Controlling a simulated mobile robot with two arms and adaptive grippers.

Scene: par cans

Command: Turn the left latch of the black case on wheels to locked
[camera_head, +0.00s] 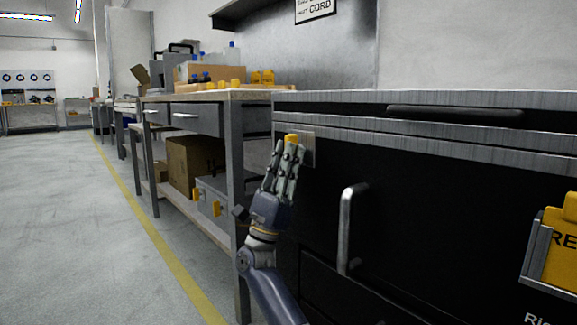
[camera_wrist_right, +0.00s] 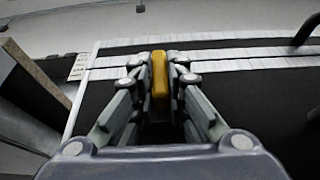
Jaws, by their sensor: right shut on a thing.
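The black case (camera_head: 415,185) with metal edge strips fills the right of the head view; its wheels are not in view. The latch also shows in the right wrist view (camera_wrist_right: 160,78), upright between the fingers. My right gripper (camera_head: 289,150) is shut on the yellow latch, with its fingers on both sides. The fingers hide most of the latch in the head view. My left gripper is not in view.
A metal handle (camera_head: 346,228) stands out from the case front, right of my gripper. A yellow card in a holder (camera_head: 554,250) is at far right. A workbench (camera_head: 228,95) stands close on the left, with boxes beneath. The floor (camera_head: 70,220) further left is clear.

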